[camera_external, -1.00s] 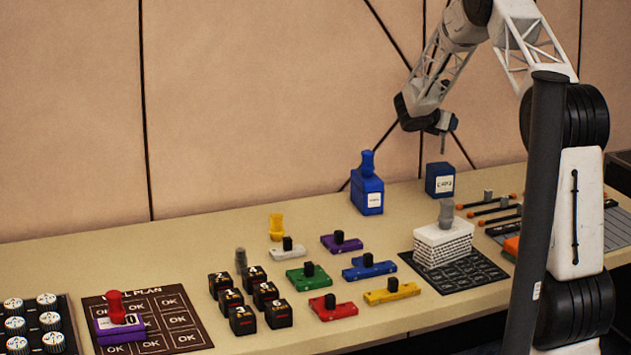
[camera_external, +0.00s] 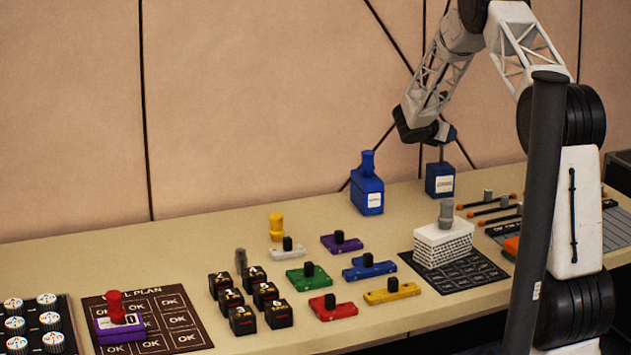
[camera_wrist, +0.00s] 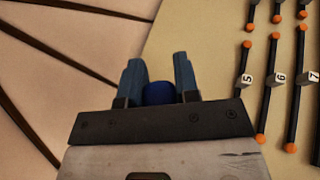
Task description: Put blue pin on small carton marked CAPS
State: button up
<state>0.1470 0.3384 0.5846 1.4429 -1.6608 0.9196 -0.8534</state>
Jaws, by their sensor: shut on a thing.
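The small blue carton marked CAPS (camera_external: 440,180), with a white label, stands upright at the back of the table. My gripper (camera_external: 441,155) is just over its top in the external view; whether anything touches the carton is hard to tell. In the wrist view my gripper (camera_wrist: 160,70) is shut on the blue pin (camera_wrist: 158,93). Only a rounded dark blue part shows between the blue-grey fingers; the rest is hidden. The carton cannot be made out in the wrist view.
A taller blue container (camera_external: 367,197) with a narrow pin-like blue top stands left of the carton. A white block (camera_external: 443,243) with a grey pin (camera_external: 446,213) is in front. Orange-tipped rods (camera_external: 490,203) lie at right. The wall is close behind.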

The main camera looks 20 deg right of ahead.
jog(key=o, duration=1)
jog(key=shift+f, duration=0.1)
jog(key=shift+c, duration=0.2)
jog(key=shift+r, duration=0.2)
jog(key=v, duration=1.2)
